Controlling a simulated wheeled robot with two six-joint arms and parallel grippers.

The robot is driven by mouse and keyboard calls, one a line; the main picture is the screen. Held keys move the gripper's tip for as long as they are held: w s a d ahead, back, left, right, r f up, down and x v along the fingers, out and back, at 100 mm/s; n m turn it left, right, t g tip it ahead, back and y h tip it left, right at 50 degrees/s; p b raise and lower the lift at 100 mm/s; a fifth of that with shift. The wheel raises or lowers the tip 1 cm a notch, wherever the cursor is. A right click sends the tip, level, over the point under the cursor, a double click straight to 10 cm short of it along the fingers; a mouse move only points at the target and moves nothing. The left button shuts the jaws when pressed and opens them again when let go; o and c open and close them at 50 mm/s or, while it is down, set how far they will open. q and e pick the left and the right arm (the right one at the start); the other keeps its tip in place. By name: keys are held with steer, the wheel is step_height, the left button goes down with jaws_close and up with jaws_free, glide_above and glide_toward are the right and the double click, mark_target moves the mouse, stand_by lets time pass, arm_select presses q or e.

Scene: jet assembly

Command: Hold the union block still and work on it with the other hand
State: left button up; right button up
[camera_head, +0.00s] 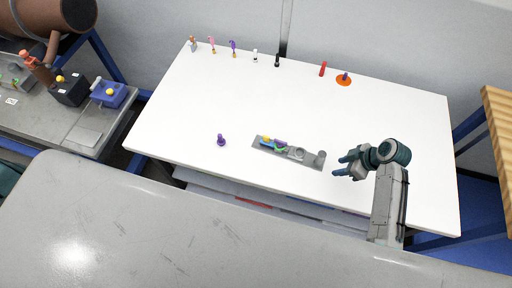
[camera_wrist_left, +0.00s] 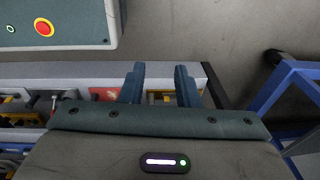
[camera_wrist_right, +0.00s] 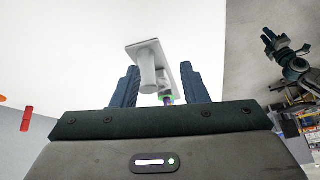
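The long grey block (camera_head: 311,160), which I take for the union block, lies on the white table. It bears a round post at its right end, a ring-like recess, and blue, yellow, purple and green parts towards the left. My right gripper (camera_head: 340,166) is open and empty just right of the post end, apart from it. In the right wrist view, the block (camera_wrist_right: 149,66) shows beyond and between the spread fingers (camera_wrist_right: 160,85). My left gripper (camera_wrist_left: 160,82) is open and empty in its wrist view, above shelves holding small parts; it is outside the head view.
A purple peg-like piece (camera_head: 221,141) stands left of the block. Several small figures and pegs line the far table edge, with a red piece (camera_head: 323,69) and an orange disc (camera_head: 344,81). The middle of the white table (camera_head: 200,105) is clear. A grey side bench (camera_head: 50,135) stands left.

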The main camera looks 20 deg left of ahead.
mark_target(320, 158)
steer(key=w+a+f+b, duration=0.1)
steer(key=a+b, duration=0.1)
steer(key=w+a+f+n+b, duration=0.1)
steer(key=a+f, duration=0.1)
steer(key=w+a+f+n+y+b, duration=0.1)
steer(key=w+f+b, duration=0.1)
steer(key=shift+a+b, duration=0.3)
steer(key=shift+a, duration=0.1)
arm_select(q)
steer(key=s+f+b, duration=0.1)
steer(key=s+f, duration=0.5)
steer(key=f, duration=0.4)
steer(key=shift+s, duration=0.2)
arm_select(e)
steer(key=shift+w+a+f, duration=0.1)
steer(key=shift+a+f, duration=0.35)
steer(key=shift+f, duration=0.05)
jaws_close()
